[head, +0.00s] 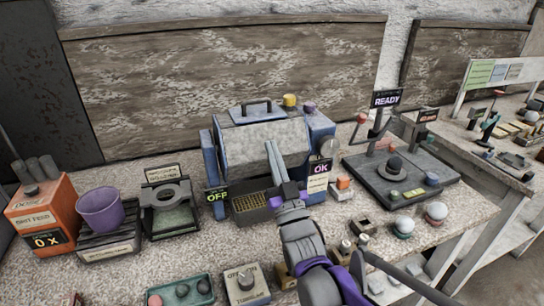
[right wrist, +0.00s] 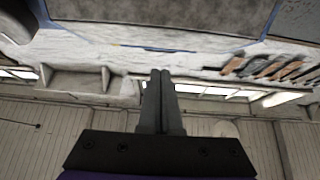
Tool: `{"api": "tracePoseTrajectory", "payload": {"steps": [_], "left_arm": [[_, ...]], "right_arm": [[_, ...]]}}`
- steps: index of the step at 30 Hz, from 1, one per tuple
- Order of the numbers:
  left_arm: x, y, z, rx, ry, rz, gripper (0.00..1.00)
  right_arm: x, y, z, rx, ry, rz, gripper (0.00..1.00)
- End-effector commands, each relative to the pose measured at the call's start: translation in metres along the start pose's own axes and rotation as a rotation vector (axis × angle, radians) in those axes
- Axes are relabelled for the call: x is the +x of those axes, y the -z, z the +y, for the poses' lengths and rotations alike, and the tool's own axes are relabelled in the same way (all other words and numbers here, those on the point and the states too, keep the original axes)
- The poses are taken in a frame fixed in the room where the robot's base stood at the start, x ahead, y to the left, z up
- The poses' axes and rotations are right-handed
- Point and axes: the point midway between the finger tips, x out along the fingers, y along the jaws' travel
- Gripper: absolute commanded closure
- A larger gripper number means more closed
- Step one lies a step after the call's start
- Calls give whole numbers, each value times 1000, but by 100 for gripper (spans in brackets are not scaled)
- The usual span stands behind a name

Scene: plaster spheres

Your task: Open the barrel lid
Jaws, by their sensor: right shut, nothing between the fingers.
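The barrel (head: 240,146) is a grey drum in a blue frame at the middle of the bench in the head view. A lid (head: 238,117) with a dark bar handle (head: 257,106) lies on its top and looks closed. My right gripper (head: 269,145) is shut and empty, its fingers pointing up in front of the drum's front face; whether they touch it I cannot tell. The handle is clear of the fingers. In the right wrist view the shut fingers (right wrist: 160,74) lie below a grey surface with a blue edge (right wrist: 165,18). My left gripper is out of view.
A yellow knob (head: 290,100) and a purple knob (head: 309,107) stand on the frame. A purple bucket (head: 100,210) stands left; a dark READY station (head: 405,180) stands right.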

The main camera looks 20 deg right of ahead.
Motion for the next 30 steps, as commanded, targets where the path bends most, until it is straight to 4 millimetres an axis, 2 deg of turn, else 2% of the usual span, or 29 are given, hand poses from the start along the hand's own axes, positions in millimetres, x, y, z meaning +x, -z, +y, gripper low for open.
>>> {"api": "tracePoseTrajectory", "payload": {"steps": [3, 9, 15, 21, 30], "left_arm": [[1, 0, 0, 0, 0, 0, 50], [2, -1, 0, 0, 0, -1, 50], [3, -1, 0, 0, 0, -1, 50], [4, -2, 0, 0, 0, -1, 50], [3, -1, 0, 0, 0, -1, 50]], "right_arm": [[28, -1, 0, 0, 0, -1, 100], [69, -1, 0, 1, 0, -2, 100], [94, -1, 0, 1, 0, -2, 100], [103, -1, 0, 1, 0, -2, 100], [103, 0, 0, 0, 0, -3, 100]]}}
